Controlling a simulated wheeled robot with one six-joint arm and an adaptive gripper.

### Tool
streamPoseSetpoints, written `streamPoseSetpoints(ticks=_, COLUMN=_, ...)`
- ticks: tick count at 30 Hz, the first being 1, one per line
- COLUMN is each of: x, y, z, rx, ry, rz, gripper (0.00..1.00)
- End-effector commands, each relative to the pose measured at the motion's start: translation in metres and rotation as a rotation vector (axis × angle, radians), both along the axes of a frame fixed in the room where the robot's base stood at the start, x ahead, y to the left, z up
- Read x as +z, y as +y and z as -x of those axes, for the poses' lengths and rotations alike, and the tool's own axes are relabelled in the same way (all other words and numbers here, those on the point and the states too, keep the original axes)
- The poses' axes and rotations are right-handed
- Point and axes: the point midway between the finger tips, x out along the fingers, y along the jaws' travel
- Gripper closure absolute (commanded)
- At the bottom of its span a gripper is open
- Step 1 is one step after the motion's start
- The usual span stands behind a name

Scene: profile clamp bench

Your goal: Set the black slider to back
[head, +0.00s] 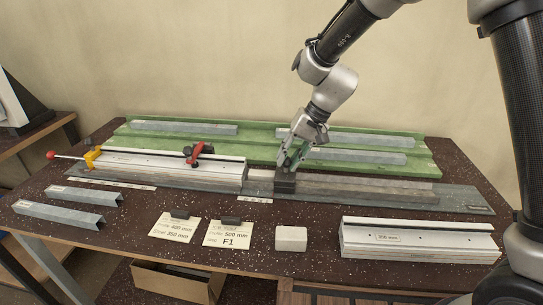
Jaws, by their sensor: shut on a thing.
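The black slider (285,184) is a dark block on the long grey rail (365,190) right of the clamp fixture. My gripper (288,166) points down from above, with its fingertips at the slider's top. It is shut on the slider. The fingers hide part of the slider's upper side. Its exact setting along or across the rail is hard to tell.
Left of the slider is a white clamp fixture (170,171) with a red clamp (196,154) and a red-knobbed rod (51,155). Behind is a green tray (255,152) with metal profiles. In front are cards (228,234), a pale block (291,238) and a white rail block (415,239).

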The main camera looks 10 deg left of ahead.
Motion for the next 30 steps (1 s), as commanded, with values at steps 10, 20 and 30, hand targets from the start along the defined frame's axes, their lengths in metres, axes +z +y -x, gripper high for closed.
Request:
streamPoseSetpoints(ticks=10, x=0.0, y=-0.125, z=-0.001, rx=-0.008, ry=0.0, rz=0.001, gripper=1.0)
streamPoseSetpoints(ticks=20, x=0.0, y=-0.244, z=0.0, rx=-0.008, ry=0.002, rz=0.001, gripper=1.0)
streamPoseSetpoints(ticks=30, x=0.0, y=-0.367, z=0.0, rx=-0.008, ry=0.0, rz=0.001, gripper=1.0)
